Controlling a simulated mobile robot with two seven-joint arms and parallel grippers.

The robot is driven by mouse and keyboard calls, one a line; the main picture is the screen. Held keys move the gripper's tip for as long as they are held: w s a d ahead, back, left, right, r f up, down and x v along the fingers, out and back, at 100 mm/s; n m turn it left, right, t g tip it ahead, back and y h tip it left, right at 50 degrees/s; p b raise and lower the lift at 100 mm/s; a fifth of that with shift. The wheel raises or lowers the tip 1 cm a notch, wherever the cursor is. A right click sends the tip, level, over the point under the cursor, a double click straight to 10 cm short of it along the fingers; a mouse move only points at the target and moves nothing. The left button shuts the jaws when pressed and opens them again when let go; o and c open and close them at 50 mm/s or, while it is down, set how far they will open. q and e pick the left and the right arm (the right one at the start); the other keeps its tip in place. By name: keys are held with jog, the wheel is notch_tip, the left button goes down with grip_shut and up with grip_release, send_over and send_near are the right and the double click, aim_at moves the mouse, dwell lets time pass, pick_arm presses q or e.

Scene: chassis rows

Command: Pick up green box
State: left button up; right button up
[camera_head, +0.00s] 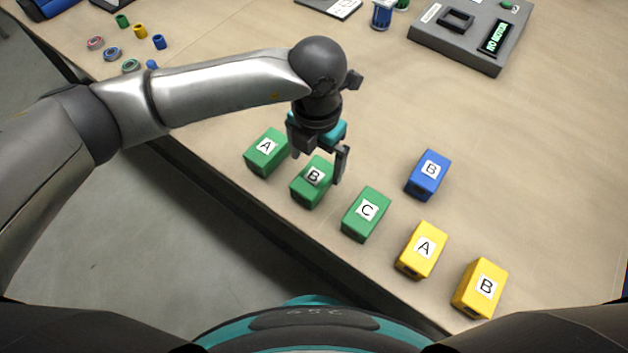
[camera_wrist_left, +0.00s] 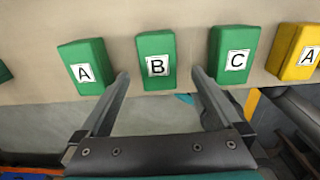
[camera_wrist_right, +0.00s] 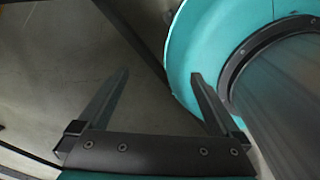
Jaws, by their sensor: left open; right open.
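Three green boxes stand in a row along the table's near edge: green box A (camera_head: 266,152), green box B (camera_head: 311,186) and green box C (camera_head: 366,214). My left gripper (camera_head: 319,166) is open above green box B. In the left wrist view, green box B (camera_wrist_left: 156,62) shows between and beyond the two fingertips (camera_wrist_left: 159,74), with green box A (camera_wrist_left: 86,66) to the left and green box C (camera_wrist_left: 233,55) to the right. My right gripper (camera_wrist_right: 160,74) is open and empty over the floor, beside my own teal body.
Yellow box A (camera_head: 421,250) and yellow box B (camera_head: 480,288) continue the row to the right. A blue box B (camera_head: 428,175) stands behind it. A grey device (camera_head: 468,32) with a display is at the back right. Small coloured parts (camera_head: 140,31) lie at the back left.

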aim_at(314, 176)
pick_arm(q)
jog(key=shift+f, duration=0.85)
notch_tip(314, 176, down, 4)
jog(key=shift+a+f+b, duration=0.15)
jog(key=shift+f+b, duration=0.05)
jog(key=shift+b, duration=0.4)
jog(key=shift+f, duration=0.1)
jog(key=c, duration=0.8)
grip_shut()
pick_arm(e)
jog(key=shift+w+d+f, duration=0.5)
jog(key=shift+f, duration=0.1)
